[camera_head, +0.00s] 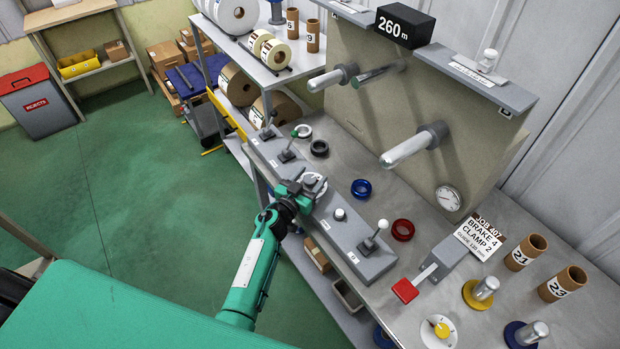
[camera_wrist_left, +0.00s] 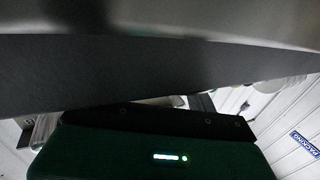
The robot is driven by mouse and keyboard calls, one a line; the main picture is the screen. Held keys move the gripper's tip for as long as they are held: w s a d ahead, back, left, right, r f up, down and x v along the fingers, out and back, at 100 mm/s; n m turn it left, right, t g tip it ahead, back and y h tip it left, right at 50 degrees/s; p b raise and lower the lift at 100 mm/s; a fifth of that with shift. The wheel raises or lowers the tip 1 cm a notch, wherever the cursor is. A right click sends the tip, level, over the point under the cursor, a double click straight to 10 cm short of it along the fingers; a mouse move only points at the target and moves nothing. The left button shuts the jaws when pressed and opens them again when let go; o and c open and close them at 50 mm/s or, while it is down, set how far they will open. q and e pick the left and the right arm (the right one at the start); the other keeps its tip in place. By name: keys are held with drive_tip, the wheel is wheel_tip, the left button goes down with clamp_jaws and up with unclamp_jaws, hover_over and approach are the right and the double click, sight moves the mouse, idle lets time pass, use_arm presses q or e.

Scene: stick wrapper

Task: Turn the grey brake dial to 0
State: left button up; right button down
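A round pale dial plate (camera_head: 318,180) with a grey centre sits on the sloped grey control panel (camera_head: 335,232). My left gripper (camera_head: 303,186) is at this dial and covers its left part and much of its knob. I cannot tell whether the fingers touch the knob or are closed on it, and the pointer and numbers are not readable. The left wrist view shows a large, blurred dark grey surface (camera_wrist_left: 150,75) close up, with no clear fingertips. My right gripper is not in view.
Levers (camera_head: 287,152) and a white-knobbed joystick (camera_head: 376,235) stand up from the panel on both sides of the gripper. Behind are black, blue (camera_head: 361,188) and red (camera_head: 403,229) rings.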

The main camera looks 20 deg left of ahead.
use_arm(q)
drive_tip(key=shift+s, duration=0.1)
drive_tip(key=b+v, duration=0.1)
drive_tip(key=v, duration=1.2)
drive_tip(key=shift+s, duration=0.3)
drive_tip(key=shift+a, duration=0.1)
